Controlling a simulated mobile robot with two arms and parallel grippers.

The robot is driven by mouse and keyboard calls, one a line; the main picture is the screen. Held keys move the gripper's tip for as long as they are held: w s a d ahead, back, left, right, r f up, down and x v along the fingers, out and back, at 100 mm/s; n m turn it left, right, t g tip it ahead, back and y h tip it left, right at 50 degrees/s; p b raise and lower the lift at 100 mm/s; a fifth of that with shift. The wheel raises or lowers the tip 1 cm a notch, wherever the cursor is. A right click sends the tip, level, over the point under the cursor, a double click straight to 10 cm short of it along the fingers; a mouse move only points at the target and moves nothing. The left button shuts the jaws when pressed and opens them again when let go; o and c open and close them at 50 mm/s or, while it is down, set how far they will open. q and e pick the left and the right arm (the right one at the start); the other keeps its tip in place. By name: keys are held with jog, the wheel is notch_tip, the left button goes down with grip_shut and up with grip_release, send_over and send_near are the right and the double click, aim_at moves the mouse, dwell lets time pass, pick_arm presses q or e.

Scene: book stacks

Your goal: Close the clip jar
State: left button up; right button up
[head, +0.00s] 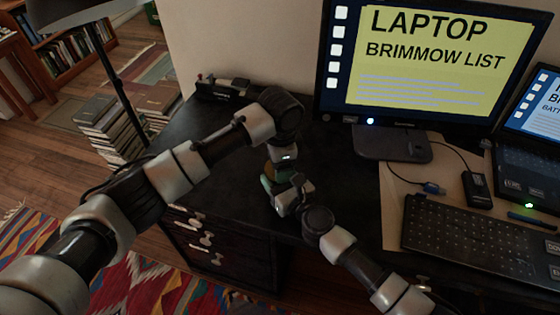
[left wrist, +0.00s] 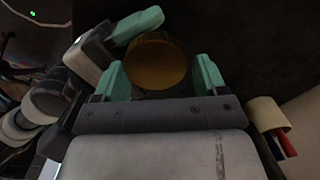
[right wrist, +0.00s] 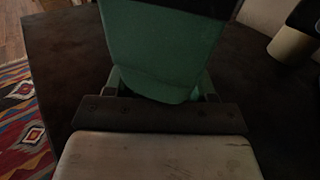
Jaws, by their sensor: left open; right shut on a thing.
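The jar's round golden-brown lid (left wrist: 158,62) shows from above in the left wrist view. My left gripper (left wrist: 160,75) is open, its green fingers on either side of the lid; I cannot tell whether they touch it. My right gripper (head: 271,178) is shut on the jar, low over the desk in the head view; one green finger also shows at the lid's upper left in the left wrist view. In the right wrist view a large green finger pad fills the space before my right gripper (right wrist: 160,88) and hides the jar. The jar's body and clip are hidden.
The black desk (head: 215,135) has its left edge near the grippers. A pen cup (left wrist: 265,115) stands close by in the left wrist view. The monitor (head: 420,60), keyboard (head: 465,235) and laptop (head: 530,180) stand to the right. A dark stapler-like object (head: 225,88) lies at the back.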

pick_arm(q)
jog(key=shift+s+a+f, duration=0.2)
jog(key=shift+a+f, duration=0.15)
jog(key=shift+f, duration=0.4)
pick_arm(e)
jog(key=shift+w+a+r, duration=0.1)
jog(key=shift+w+r, duration=0.1)
jog(key=shift+r, duration=0.35)
jog(key=shift+w+r, duration=0.15)
jog(key=shift+r, duration=0.4)
pick_arm(q)
jog(key=shift+o, duration=1.1)
pick_arm(e)
grip_shut()
pick_arm(q)
jog(key=o, duration=0.3)
jog(key=shift+d, duration=0.1)
jog(key=r, duration=0.9)
jog(key=shift+w+d+r, duration=0.1)
jog(key=shift+w+r, duration=0.15)
jog(key=shift+w, duration=0.05)
pick_arm(e)
jog(key=shift+s+f, duration=0.1)
jog(key=shift+f, duration=0.25)
jog(key=o, duration=1.4)
grip_release()
jog(key=shift+s, duration=0.1)
